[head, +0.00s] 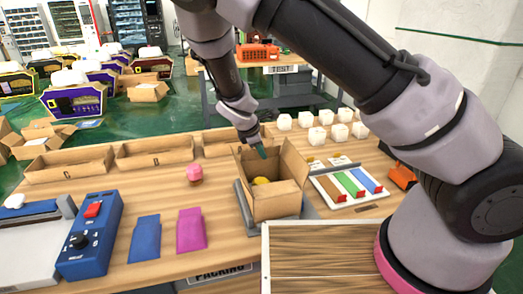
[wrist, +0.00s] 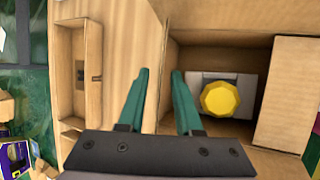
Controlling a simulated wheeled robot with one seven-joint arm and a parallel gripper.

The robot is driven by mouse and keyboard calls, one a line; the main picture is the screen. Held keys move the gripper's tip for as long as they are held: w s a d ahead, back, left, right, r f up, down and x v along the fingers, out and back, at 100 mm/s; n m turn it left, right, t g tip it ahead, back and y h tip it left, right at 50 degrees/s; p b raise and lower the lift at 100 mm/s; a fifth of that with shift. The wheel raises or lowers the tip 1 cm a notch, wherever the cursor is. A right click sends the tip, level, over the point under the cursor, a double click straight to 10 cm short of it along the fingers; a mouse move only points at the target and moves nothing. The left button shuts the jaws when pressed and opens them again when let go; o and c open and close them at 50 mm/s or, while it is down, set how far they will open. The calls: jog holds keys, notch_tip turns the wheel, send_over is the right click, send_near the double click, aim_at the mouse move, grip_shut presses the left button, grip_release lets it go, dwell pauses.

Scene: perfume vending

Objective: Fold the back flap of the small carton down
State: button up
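The small carton (head: 278,206) stands open on the table, and its brown walls also show in the wrist view (wrist: 290,95). A yellow faceted piece (wrist: 220,99) sits inside on a pale grey-white base; its top also shows in the head view (head: 261,181). My gripper (head: 262,152) is at the carton's back edge, with its green fingertips pointing down. In the wrist view my gripper (wrist: 160,85) is open, its fingers apart around the carton's back edge. The back flap is mostly hidden or edge-on; I cannot tell its exact angle or whether a finger touches it.
Cardboard bins (head: 153,152) line the table behind the carton. White cubes (head: 317,134) stand at the back right. A tray with coloured strips (head: 344,185) is right of the carton. A pink object (head: 195,173), blue and magenta pouches and a blue control box (head: 90,235) are left.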

grip_shut()
dwell(1.4)
